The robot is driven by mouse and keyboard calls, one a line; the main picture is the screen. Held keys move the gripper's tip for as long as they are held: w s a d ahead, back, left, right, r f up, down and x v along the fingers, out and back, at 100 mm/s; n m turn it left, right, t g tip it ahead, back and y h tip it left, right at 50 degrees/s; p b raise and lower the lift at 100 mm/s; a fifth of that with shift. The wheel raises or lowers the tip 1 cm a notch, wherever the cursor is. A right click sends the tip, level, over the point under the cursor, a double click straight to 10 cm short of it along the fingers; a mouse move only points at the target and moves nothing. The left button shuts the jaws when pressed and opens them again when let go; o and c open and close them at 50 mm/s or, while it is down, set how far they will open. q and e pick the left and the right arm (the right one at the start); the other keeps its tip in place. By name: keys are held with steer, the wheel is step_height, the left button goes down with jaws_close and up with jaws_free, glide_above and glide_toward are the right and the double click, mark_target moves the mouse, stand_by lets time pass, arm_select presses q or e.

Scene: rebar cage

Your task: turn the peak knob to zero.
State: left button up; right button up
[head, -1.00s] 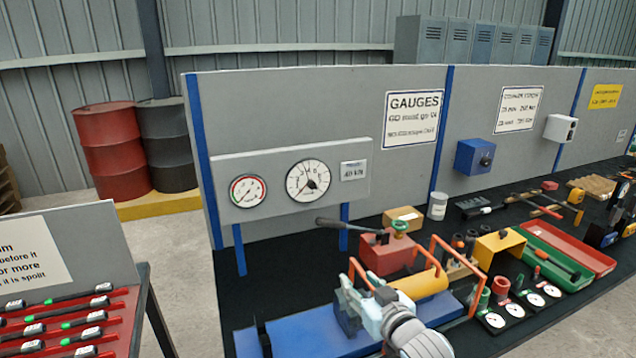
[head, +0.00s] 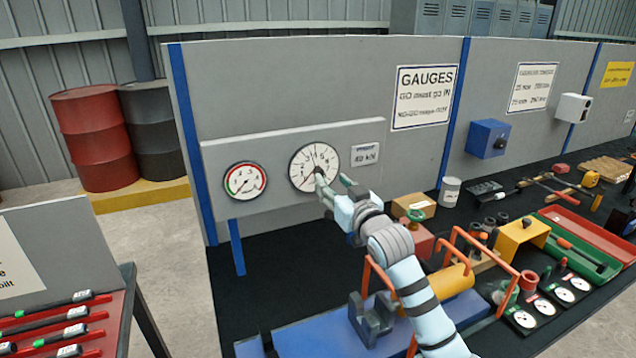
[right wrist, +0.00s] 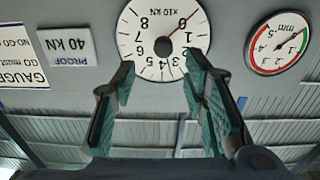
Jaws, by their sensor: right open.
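The large white dial gauge (head: 308,158) is on the grey gauge panel, with its hub partly hidden by my right gripper (head: 332,181) in the head view. In the right wrist view the dial (right wrist: 150,28) is upside down, marked x10 kN. Its black centre knob (right wrist: 163,46) shows, and a thin red hand runs from the hub to the upper right, near the low end of the scale. My right gripper (right wrist: 160,82) is open and empty, its green-padded fingers either side of the dial's lower part in that picture. Contact with the knob cannot be told. My left gripper is not in view.
A smaller mm gauge (head: 245,181) is left of the dial, and a PROOF 40 kN plate (head: 365,155) is right of it. Below my right arm are a blue base (head: 300,338), orange bars and a yellow cylinder (head: 447,287).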

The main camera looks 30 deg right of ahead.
steer(key=w+b, duration=0.1)
steer(key=w, duration=0.1)
steer(key=w+f+b, duration=0.1)
steer(key=w, duration=0.1)
steer(key=w+b, duration=0.1)
steer(key=w, duration=0.2)
steer(key=shift+d+f, duration=0.1)
steer(key=shift+f, duration=0.15)
steer(key=shift+w+r, duration=0.1)
steer(key=shift+w, duration=0.3)
steer(key=shift+r, duration=0.2)
steer(key=shift+s+r, duration=0.2)
steer(key=shift+r, duration=0.05)
steer(key=shift+w+f, duration=0.1)
steer(key=shift+w, duration=0.05)
jaws_close()
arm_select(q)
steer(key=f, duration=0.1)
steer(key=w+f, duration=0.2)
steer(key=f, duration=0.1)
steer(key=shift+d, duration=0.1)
